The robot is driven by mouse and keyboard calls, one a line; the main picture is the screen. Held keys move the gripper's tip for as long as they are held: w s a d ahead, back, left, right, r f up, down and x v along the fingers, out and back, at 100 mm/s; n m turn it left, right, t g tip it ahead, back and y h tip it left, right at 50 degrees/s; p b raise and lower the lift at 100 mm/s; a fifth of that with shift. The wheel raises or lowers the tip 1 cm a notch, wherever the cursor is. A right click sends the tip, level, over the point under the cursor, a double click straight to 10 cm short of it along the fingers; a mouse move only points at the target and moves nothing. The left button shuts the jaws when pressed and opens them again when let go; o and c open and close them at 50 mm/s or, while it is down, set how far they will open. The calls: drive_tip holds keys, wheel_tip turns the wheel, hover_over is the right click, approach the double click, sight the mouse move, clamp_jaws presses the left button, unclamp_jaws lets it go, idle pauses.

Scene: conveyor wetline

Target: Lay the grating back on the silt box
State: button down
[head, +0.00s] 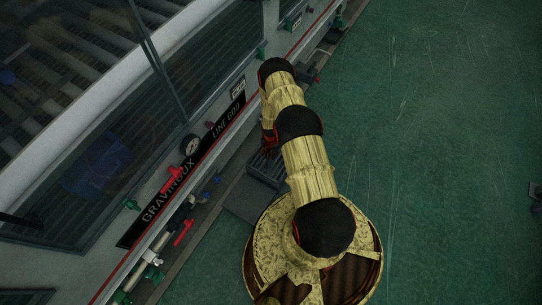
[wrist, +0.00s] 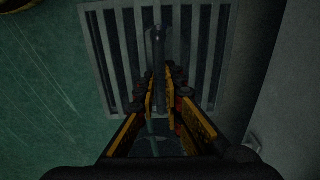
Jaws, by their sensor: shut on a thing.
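The grating (wrist: 98,50) is a grey slotted panel with a pale frame, filling the top middle of the wrist view. A dark upright bar, its handle (wrist: 158,45), rises in the middle. My gripper (wrist: 158,82) is shut on this handle. In the head view the slotted grating (head: 264,168) shows partly beside my arm, low by the machine's foot, and my gripper is mostly hidden by the arm. I cannot tell whether the grating touches what is below it. A dark flat shape (head: 245,200) lies just in front of it; I cannot tell if this is the silt box.
The machine (head: 110,215) runs along the left, with a gauge (head: 190,145), red-handled valves (head: 183,232) and pipes along its lower side. A pale wall or panel (wrist: 295,120) stands close at right in the wrist view. The green floor (head: 440,150) on the right is mostly clear.

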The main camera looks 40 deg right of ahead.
drive_tip(key=shift+f+b, duration=0.45)
drive_tip(key=shift+f, duration=0.7)
idle(0.6)
drive_tip(key=c, duration=1.8)
unclamp_jaws()
drive_tip(key=shift+r, duration=0.15)
wheel_tip(320, 180, up, 12)
drive_tip(key=shift+f, duration=0.1)
